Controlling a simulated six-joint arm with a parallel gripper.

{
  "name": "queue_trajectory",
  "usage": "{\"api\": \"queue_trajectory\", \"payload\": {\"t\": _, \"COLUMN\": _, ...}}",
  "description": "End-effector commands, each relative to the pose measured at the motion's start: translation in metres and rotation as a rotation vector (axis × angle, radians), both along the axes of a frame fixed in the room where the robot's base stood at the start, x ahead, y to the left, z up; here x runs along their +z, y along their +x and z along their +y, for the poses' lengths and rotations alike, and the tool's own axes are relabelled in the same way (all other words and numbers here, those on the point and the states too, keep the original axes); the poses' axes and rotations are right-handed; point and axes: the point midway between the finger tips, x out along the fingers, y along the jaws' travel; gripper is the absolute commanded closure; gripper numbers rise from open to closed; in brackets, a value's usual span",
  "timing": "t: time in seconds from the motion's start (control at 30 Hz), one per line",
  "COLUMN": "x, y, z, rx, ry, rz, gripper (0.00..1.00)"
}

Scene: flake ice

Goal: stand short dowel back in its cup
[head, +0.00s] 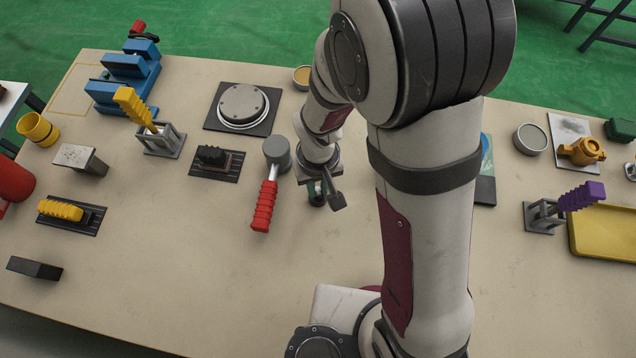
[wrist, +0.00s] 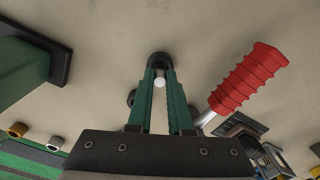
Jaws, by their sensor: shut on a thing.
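My gripper (wrist: 160,88) points down at the tabletop, and its two dark green fingers are shut on the short dowel (wrist: 159,82). Only the dowel's pale round end shows between the fingers. A dark round cup-like piece (wrist: 160,58) sits right at the fingertips. I cannot tell whether the dowel's lower end is inside it. In the head view my gripper (head: 317,194) is low over the middle of the table, just right of the red-handled mallet. There the dowel cannot be made out, hidden by the fingers and wrist.
The mallet's red handle (head: 264,205) lies close on the left and also shows in the wrist view (wrist: 248,78). A black block on a ribbed plate (head: 214,160) and a round plate (head: 243,104) stand beyond it.

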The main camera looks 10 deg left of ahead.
Motion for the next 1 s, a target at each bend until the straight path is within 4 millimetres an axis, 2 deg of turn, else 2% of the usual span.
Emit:
{"api": "queue_trajectory", "payload": {"t": 0.7, "x": -0.0061, "y": 0.0000, "z": 0.0000, "rx": 0.000, "ry": 0.000, "rz": 0.000, "gripper": 1.00}}
{"api": "queue_trajectory", "payload": {"t": 0.73, "x": -0.0061, "y": 0.0000, "z": 0.0000, "rx": 0.000, "ry": 0.000, "rz": 0.000, "gripper": 0.77}}
{"api": "queue_trajectory", "payload": {"t": 0.8, "x": -0.0061, "y": 0.0000, "z": 0.0000, "rx": 0.000, "ry": 0.000, "rz": 0.000, "gripper": 0.64}}
{"api": "queue_trajectory", "payload": {"t": 0.9, "x": -0.0061, "y": 0.0000, "z": 0.0000, "rx": 0.000, "ry": 0.000, "rz": 0.000, "gripper": 0.47}}
{"api": "queue_trajectory", "payload": {"t": 1.0, "x": -0.0060, "y": 0.0000, "z": 0.0000, "rx": 0.000, "ry": 0.000, "rz": 0.000, "gripper": 0.47}}
